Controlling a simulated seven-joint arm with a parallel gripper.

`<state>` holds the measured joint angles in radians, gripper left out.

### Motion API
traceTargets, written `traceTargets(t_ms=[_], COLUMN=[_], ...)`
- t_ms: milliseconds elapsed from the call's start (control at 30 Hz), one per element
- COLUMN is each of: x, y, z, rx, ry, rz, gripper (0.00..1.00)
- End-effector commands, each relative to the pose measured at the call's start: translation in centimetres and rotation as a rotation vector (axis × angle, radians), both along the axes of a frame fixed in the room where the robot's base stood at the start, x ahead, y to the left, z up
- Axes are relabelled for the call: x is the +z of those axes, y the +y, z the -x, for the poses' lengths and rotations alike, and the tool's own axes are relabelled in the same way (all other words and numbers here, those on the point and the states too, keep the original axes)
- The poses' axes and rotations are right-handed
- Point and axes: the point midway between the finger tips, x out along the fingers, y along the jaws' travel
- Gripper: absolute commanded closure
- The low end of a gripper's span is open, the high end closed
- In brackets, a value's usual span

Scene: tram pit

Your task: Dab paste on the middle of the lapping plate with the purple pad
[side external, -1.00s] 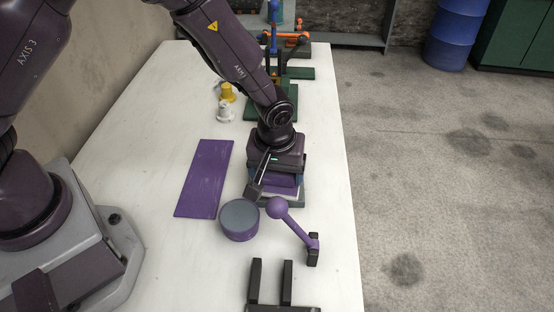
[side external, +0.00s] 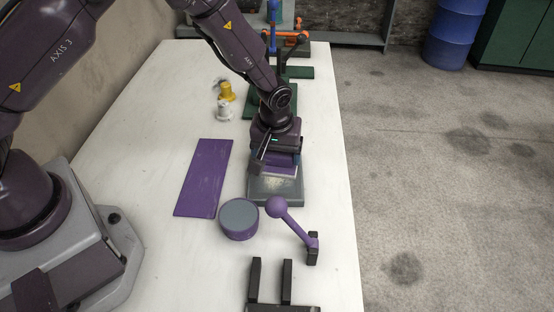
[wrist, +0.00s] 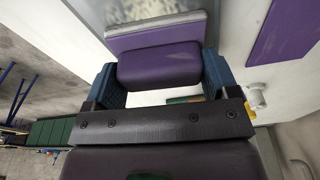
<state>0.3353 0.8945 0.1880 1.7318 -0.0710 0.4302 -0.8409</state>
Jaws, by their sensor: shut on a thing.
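The purple pad (side external: 283,160) is a block with a pale lower layer. It is in my gripper (side external: 277,150), whose blue-lined fingers close on its two ends in the wrist view (wrist: 160,75). There the pad's purple grip (wrist: 158,64) sits level between the fingers. The grey lapping plate (side external: 275,194) lies on the bench under the pad, at the top of the wrist view. The pad appears raised over the plate's far part, with a gap below. The pad hides part of the plate, and I cannot tell whether paste is on it.
A round purple tub with a grey top (side external: 239,216) stands left of a purple ball-ended lever (side external: 292,220). A flat purple board (side external: 204,178) lies left of the plate. Yellow (side external: 227,91) and white (side external: 224,110) pieces stand behind. A dark forked holder (side external: 270,283) is in front.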

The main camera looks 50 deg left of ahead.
Motion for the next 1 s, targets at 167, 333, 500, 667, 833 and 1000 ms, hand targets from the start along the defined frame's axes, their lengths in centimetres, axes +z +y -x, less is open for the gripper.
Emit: traceTargets(t_ms=[167,333,500,667,833,1000], x=[0.0,0.0,0.0,0.0,0.0,0.0], y=[1.3,2.4,3.6,2.4,1.2,0.1], z=[-1.1,-2.1,-3.1,-2.2,-1.1,-0.1], rx=[0.003,0.003,0.002,-0.003,-0.002,-0.002], ry=[0.001,0.0,0.0,0.002,0.003,0.002], rz=[0.0,0.0,-0.001,0.0,-0.001,0.0], gripper=[0.39,0.39,0.39,0.39,0.39,0.39])
